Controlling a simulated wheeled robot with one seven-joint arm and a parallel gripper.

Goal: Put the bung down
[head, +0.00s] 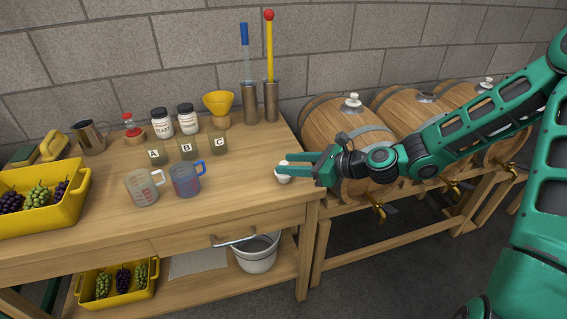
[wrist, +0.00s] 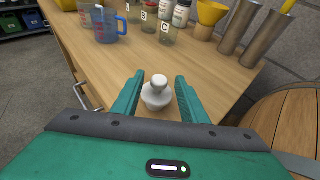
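The white bung (head: 283,177) is upright at the right end of the wooden workbench (head: 235,190), and seems to rest on its top. In the wrist view the bung (wrist: 156,97) is between the two fingers, with a narrow gap showing on either side. My gripper (head: 284,163) reaches in from the right, low over the bench, with its green fingers apart around the bung. In the wrist view my gripper (wrist: 158,90) looks open.
A blue-handled jug (head: 186,180), a clear jug (head: 143,188) and labelled jars (head: 187,148) stand left of the bung. Metal cylinders (head: 250,103) and a yellow funnel (head: 218,103) stand behind. Barrels (head: 340,128) lie on a rack to the right. Bench around the bung is clear.

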